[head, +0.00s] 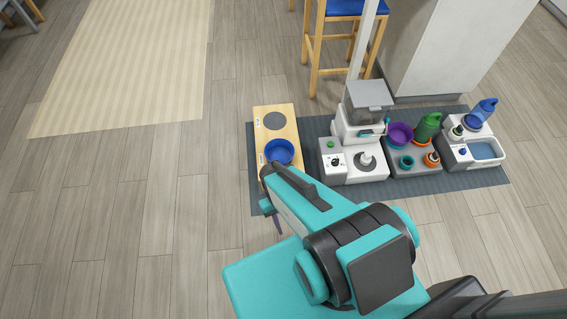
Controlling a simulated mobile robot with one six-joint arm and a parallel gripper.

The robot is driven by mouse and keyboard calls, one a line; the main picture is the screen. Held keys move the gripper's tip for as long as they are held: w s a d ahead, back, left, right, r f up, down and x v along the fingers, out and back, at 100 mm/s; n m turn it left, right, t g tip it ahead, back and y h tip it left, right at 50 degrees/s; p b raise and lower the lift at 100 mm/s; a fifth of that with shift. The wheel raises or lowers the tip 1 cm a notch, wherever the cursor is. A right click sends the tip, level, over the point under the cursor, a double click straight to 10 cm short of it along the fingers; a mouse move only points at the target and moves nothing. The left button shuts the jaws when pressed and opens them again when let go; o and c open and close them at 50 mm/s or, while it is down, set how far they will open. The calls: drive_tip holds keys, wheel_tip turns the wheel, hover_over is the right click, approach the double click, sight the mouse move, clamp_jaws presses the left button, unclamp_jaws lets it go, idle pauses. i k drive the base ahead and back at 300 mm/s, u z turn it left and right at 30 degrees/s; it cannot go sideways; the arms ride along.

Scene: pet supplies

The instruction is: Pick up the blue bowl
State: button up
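The blue bowl (279,152) sits at the front end of a low wooden feeding stand (289,118) on the left of the mat. It looks upright, and its lower edge is close to the end of my arm in the picture. My teal and black arm reaches up from the lower right. My gripper (271,215) shows only as small dark parts just below the stand, partly hidden by the arm link. Whether its fingers are apart cannot be made out. No object is visible in it.
A dark grey mat (400,188) carries a feeder (362,112), a purple bowl (400,134), a green bottle (427,127) and a blue bottle (482,112). A stool (318,50) and a white cabinet (440,50) stand behind.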

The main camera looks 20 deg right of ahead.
sight(282, 150)
drive_tip(key=z, duration=0.25)
drive_tip(key=k, duration=0.35)
drive_tip(key=u, duration=3.35)
drive_tip(key=k, duration=1.4)
drive_tip(key=z, duration=0.25)
